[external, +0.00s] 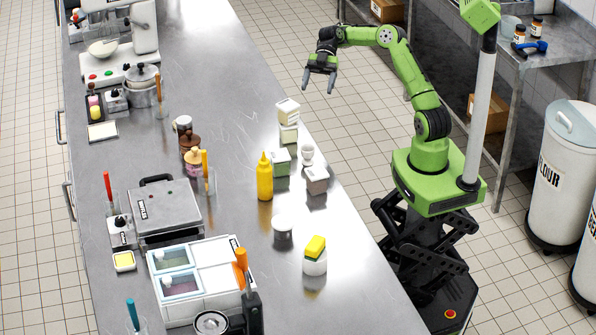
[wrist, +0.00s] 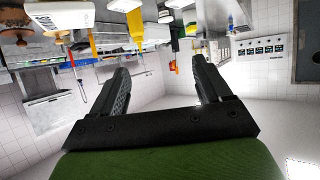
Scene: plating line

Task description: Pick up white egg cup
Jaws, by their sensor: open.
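The white egg cup (external: 307,154) stands upright near the right edge of the steel counter (external: 233,110). It is between a green-and-white box (external: 280,162) on its left and a white-topped box (external: 316,180) just in front. My gripper (external: 318,90) is open and empty, raised by the counter's right edge, farther back than the egg cup and apart from it. In the wrist view my open fingers (wrist: 160,82) have nothing between them. I cannot make out the egg cup in the wrist view.
The counter's far right part is clear.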

